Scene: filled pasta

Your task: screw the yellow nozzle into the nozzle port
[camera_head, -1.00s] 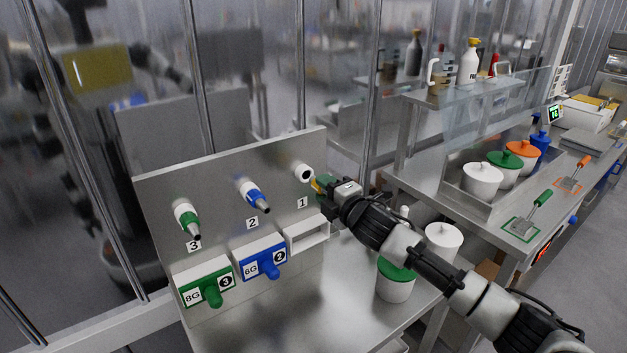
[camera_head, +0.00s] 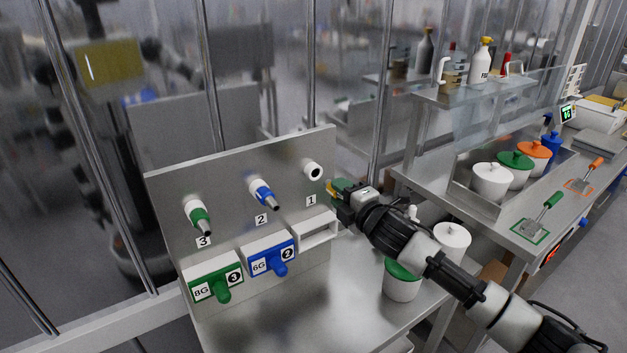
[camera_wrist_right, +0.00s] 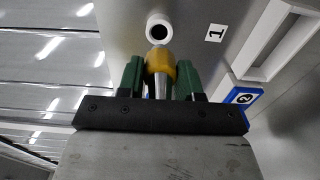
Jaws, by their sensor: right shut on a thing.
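The nozzle port (camera_head: 313,170) is a white ring with a dark hole above label 1 on the steel panel. It also shows at the top of the right wrist view (camera_wrist_right: 159,27). My right gripper (camera_head: 337,192) is shut on the yellow nozzle (camera_wrist_right: 160,62), its green fingers on both sides of it. In the head view the nozzle (camera_head: 330,188) is a small yellow tip at the gripper's end, just right of and below the port. The nozzle looks apart from the port; the exact gap cannot be told. My left gripper is not in view.
The panel (camera_head: 235,165) also bears a blue nozzle (camera_head: 263,194) at 2 and a green nozzle (camera_head: 198,216) at 3. Below are a blue box (camera_head: 257,266), a green box (camera_head: 203,293) and an empty white holder (camera_head: 316,238). A green-lidded pot (camera_head: 402,283) stands under my right arm.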

